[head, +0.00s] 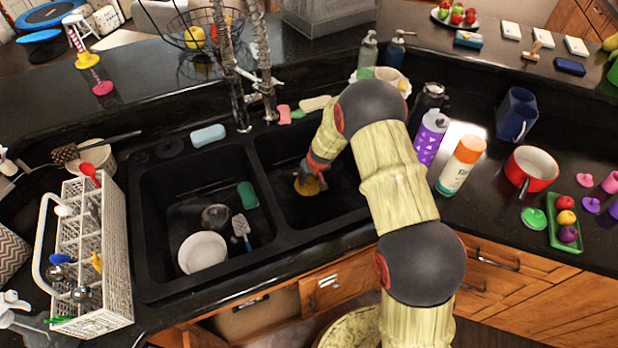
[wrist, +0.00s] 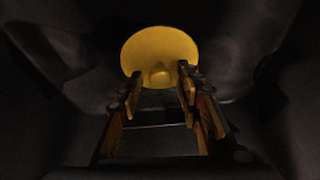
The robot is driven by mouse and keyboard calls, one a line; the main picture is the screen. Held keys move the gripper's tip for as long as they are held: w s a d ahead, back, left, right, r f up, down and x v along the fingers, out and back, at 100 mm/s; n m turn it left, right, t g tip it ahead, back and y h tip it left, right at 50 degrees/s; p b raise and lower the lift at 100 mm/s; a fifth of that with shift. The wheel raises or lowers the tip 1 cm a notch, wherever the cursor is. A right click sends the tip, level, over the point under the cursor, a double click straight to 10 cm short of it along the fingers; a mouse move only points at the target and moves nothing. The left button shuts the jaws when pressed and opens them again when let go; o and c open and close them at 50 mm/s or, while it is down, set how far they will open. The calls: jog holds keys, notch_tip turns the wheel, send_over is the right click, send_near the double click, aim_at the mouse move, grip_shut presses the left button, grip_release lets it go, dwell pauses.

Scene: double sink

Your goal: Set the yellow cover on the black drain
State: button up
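The yellow cover (head: 308,187) is a round disc low in the right basin of the black sink, partly hidden by my gripper. In the wrist view the cover (wrist: 160,48) shows its face and a small central knob (wrist: 159,74). My gripper (wrist: 160,88) reaches down into that basin. Its two fingers stand apart on either side of the knob, with gaps visible between them and it. The black drain cannot be made out; whether the cover lies over it cannot be told.
The basin walls (head: 272,190) surround my gripper closely, with a divider to the left basin. The left basin holds a white bowl (head: 202,252), a brush (head: 241,230) and a green sponge (head: 248,195). Bottles (head: 431,137) stand right of the sink.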

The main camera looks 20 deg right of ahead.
jog(key=shift+o, duration=0.5)
jog(key=shift+r, duration=0.1)
jog(key=shift+s+r, duration=0.1)
jog(key=shift+r, duration=0.25)
jog(key=v, duration=1.1)
